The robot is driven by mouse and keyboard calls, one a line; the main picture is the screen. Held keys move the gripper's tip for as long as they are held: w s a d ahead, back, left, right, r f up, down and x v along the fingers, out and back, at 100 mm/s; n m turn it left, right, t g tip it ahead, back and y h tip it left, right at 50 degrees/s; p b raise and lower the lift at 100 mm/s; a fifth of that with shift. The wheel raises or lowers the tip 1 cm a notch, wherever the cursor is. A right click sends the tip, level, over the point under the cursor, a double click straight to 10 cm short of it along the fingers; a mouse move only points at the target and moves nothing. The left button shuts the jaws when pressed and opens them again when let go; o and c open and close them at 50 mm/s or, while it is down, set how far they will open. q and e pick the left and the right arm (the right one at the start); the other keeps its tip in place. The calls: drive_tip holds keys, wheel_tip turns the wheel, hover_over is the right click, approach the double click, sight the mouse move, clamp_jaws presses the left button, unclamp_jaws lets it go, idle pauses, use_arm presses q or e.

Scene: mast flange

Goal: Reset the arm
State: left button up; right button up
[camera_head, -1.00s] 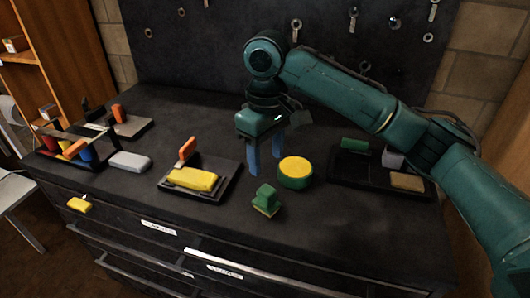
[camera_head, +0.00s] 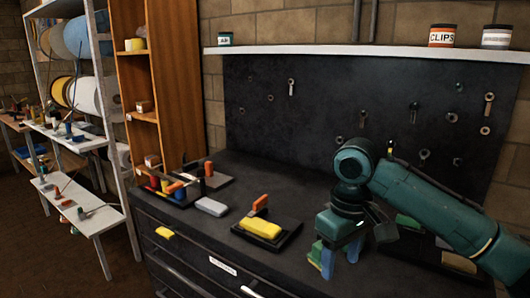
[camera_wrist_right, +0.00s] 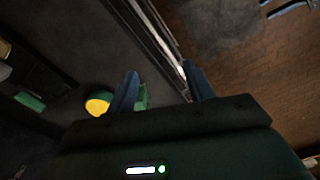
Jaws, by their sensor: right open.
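My right arm (camera_head: 430,205) reaches in from the right over the dark workbench (camera_head: 195,228). Its teal gripper (camera_head: 341,260) points down near the bench's front, with its blue fingers apart and nothing seen between them. In the right wrist view the open fingers (camera_wrist_right: 162,84) straddle the bench's front side, with brown floor beyond. A green block (camera_head: 315,252) shows just left of the fingers in the head view; I cannot tell if they touch. The yellow-topped round piece (camera_wrist_right: 98,103) shows beside one finger in the wrist view and is hidden in the head view. My left gripper is not in view.
A dark tray with a yellow block (camera_head: 262,228) stands left of the gripper. A grey block (camera_head: 211,206) and a rack of coloured pieces (camera_head: 172,188) lie farther left. A pegboard (camera_head: 300,125) rises behind. Another tray lies partly behind my arm.

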drive_tip(key=s+a+f+t+y, duration=0.2)
drive_tip(key=a+f, duration=0.2)
drive_tip(key=f, duration=0.3)
drive_tip(key=s+a+f+m+t+y+p, duration=0.1)
drive_tip(key=a+f+y, duration=0.25)
drive_tip(key=f, duration=0.25)
drive_tip(key=s+a+f+t+y, duration=0.2)
drive_tip(key=a+f, duration=0.2)
drive_tip(key=f, duration=0.3)
drive_tip(key=s+d+f+m+t+h+p, duration=0.1)
drive_tip(key=s+d+f+m+t+h, duration=0.1)
drive_tip(key=s+d+f+t+h, duration=0.2)
drive_tip(key=s+d+f+t, duration=0.1)
drive_tip(key=s+d+f, duration=0.2)
drive_tip(key=s+d, duration=0.5)
drive_tip(key=shift+s+m+t, duration=0.3)
drive_tip(key=shift+s+t, duration=0.1)
drive_tip(key=shift+s, duration=0.15)
